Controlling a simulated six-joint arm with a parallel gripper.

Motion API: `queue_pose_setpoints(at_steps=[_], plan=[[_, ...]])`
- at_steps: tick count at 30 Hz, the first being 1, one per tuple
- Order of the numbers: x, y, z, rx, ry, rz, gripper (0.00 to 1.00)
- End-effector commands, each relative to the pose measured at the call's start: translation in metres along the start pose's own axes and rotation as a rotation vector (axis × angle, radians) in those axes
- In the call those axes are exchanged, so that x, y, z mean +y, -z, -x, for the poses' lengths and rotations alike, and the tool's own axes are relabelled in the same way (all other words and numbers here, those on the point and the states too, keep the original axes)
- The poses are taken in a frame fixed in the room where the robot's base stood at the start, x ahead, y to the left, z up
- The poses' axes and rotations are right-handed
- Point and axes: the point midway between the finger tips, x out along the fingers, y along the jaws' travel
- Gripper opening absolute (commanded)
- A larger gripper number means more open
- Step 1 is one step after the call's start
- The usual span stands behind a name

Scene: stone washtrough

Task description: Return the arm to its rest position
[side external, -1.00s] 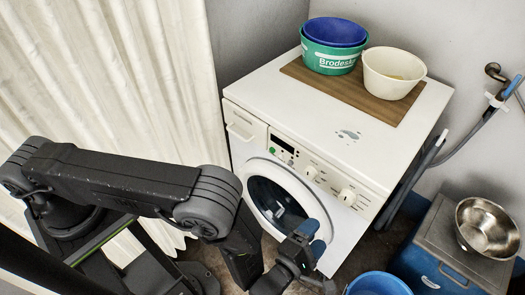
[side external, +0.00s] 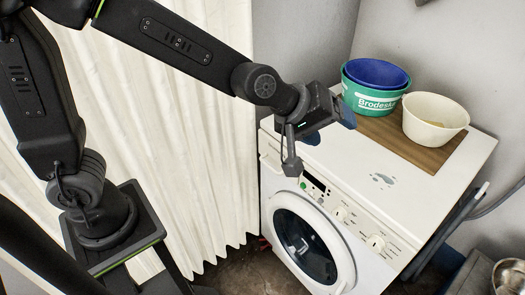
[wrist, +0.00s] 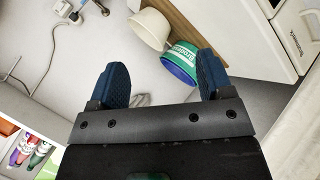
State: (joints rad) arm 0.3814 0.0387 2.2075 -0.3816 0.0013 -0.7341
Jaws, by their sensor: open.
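My arm is raised and reaches across from the left in the side view. My gripper (side external: 330,122) is up near the back left of the white washing machine (side external: 350,170), in front of the green tub in the picture. In the wrist view its two blue fingers (wrist: 160,80) stand wide apart with nothing between them. The gap from the gripper to the machine top cannot be judged exactly.
A wooden board (side external: 443,157) on the machine holds a green tub (side external: 375,101) with a blue basin (side external: 376,73), and a cream bowl (side external: 435,122). A white curtain (side external: 180,130) hangs behind my arm. The wrist view shows colourful bottles (wrist: 32,150) at lower left.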

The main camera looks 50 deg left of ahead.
Motion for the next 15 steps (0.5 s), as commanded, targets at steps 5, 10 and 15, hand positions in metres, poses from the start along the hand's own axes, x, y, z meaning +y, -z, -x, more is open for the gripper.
queue_pose_setpoints(at_steps=[5,10,15], plan=[[-0.037,0.022,0.078,-0.044,0.104,-0.283,0.73],[-0.087,0.024,0.143,-0.102,0.238,-0.540,0.73],[-0.131,0.016,0.187,-0.164,0.361,-0.715,0.73]])
